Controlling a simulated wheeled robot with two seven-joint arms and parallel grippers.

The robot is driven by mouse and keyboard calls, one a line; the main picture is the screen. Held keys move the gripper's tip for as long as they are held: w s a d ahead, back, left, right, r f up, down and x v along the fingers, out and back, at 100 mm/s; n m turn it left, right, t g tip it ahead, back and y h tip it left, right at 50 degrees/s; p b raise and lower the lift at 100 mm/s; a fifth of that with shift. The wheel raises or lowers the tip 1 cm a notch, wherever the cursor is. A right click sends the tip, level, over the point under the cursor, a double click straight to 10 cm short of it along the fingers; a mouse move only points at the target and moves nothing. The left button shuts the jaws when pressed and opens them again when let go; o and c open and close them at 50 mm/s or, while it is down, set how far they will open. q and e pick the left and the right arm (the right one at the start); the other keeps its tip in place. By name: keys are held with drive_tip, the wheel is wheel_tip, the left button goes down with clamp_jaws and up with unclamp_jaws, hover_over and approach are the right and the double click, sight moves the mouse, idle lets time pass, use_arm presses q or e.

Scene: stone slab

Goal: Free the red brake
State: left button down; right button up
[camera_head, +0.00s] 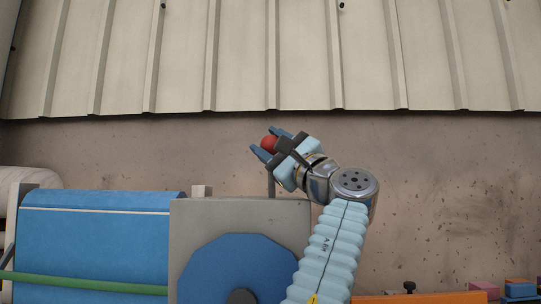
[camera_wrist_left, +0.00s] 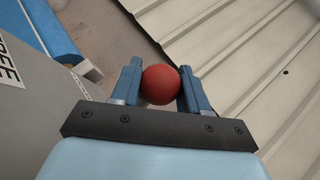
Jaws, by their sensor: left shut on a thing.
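The red brake shows as a round red knob (camera_head: 268,142) above the grey machine housing. A dark upright stem (camera_head: 270,184) stands just below it, on top of the housing. My left gripper (camera_head: 263,139) is shut on the red knob. In the left wrist view the knob (camera_wrist_left: 161,85) sits between the two blue fingers (camera_wrist_left: 160,68), touching or nearly touching both. The stem is hidden behind the knob there. Part of a label (camera_wrist_left: 8,62) with the letters "REE" shows on the grey housing. My right gripper is not in view.
The grey housing (camera_head: 205,218) carries a big blue disc (camera_head: 240,270). A blue roll (camera_head: 95,235) with a green bar (camera_head: 60,282) lies to its left. Small coloured blocks (camera_head: 520,288) are at the lower right. A ribbed wall panel (camera_head: 270,55) is behind; space around the knob is clear.

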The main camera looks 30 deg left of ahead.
use_arm(q)
drive_tip(key=shift+s+f, duration=0.1)
drive_tip(key=shift+f, duration=0.05)
drive_tip(key=c, duration=0.6)
unclamp_jaws()
drive_tip(key=shift+s, duration=0.1)
drive_tip(key=shift+d, duration=0.15)
drive_tip(key=s+d, duration=0.1)
drive_tip(key=d, duration=0.3)
drive_tip(key=s+d, duration=0.1)
drive_tip(key=d, duration=0.3)
drive_tip(key=s+d, duration=0.1)
drive_tip(key=d, duration=0.3)
drive_tip(key=shift+d+f, duration=0.2)
drive_tip(key=shift+d, duration=0.1)
